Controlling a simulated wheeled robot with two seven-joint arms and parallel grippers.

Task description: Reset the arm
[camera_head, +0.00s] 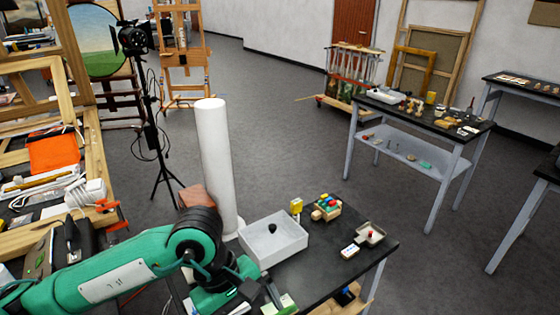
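My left arm, green with black joints, comes in from the lower left and bends down over the near end of the black-topped table (335,250). My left gripper (262,291) is low at the bottom edge of the view, close to the table and in front of the white tray. Dark finger parts show there, but the arm and the frame edge partly hide them, so I cannot tell how far apart they are. A small green and pale item (280,306) lies beside it. My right arm and gripper are not in view.
A white tray (274,251) holds a small dark object (272,228). A tall white cylinder (217,160) rises behind the arm. Open floor lies beyond.

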